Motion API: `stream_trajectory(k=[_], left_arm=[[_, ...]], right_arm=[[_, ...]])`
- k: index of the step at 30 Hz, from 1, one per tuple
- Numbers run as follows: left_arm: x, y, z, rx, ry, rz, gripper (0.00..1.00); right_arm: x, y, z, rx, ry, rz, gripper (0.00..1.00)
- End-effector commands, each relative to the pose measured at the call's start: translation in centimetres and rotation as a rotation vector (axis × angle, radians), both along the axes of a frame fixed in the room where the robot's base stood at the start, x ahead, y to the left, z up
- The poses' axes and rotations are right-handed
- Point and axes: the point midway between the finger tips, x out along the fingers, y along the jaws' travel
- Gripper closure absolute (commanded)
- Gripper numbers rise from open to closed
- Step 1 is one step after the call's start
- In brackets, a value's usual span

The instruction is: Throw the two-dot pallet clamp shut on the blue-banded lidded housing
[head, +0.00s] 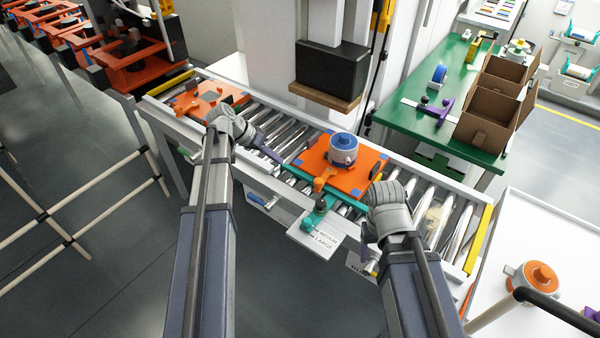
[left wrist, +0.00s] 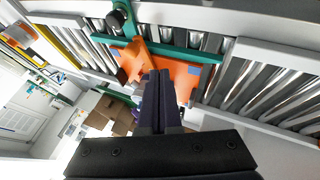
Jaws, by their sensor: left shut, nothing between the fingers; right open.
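The pallet also shows in the left wrist view (left wrist: 186,76). My left gripper (head: 282,161) is shut and empty, its tips beside the pallet's left edge; its fingers also show in the left wrist view (left wrist: 160,76). My right gripper (head: 369,236) is open in front of the conveyor's front rail, its fingers mostly hidden by the hand.
A teal bar (head: 296,174) with a dark knob runs along the pallet's front. Another orange pallet (head: 205,99) lies at left. A black press head (head: 332,70) hangs behind. A green table (head: 425,112) stands back right.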

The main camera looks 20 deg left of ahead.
Motion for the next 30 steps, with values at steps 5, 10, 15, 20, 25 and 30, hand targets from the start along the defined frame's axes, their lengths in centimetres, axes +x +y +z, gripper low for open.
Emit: stream_trajectory(k=[5,10,15,20,25,30], left_arm=[[0.3,-0.8,-1.5,0.002,0.001,-0.003,1.0],[1.2,-2.2,-4.0,0.003,0.001,-0.002,1.0],[2.0,-3.8,-6.4,0.002,0.002,-0.003,1.0],[2.8,-5.2,-8.3,0.003,0.001,-0.002,1.0],[2.3,-7.5,-8.0,0.003,0.002,-0.003,1.0],[2.2,-8.9,-8.0,0.002,0.003,-0.001,1.0]], right_arm=[[0.0,0.0,-1.5,0.0,0.0,0.0,0.33],[0.0,0.0,-3.9,0.0,0.0,0.0,0.33],[0.0,0.0,-6.3,0.0,0.0,0.0,0.33],[0.0,0.0,-8.3,0.0,0.0,0.001,0.33],[0.0,0.0,-8.0,0.0,0.0,0.001,0.33],[0.0,0.0,-7.9,0.0,0.0,0.001,0.33]])
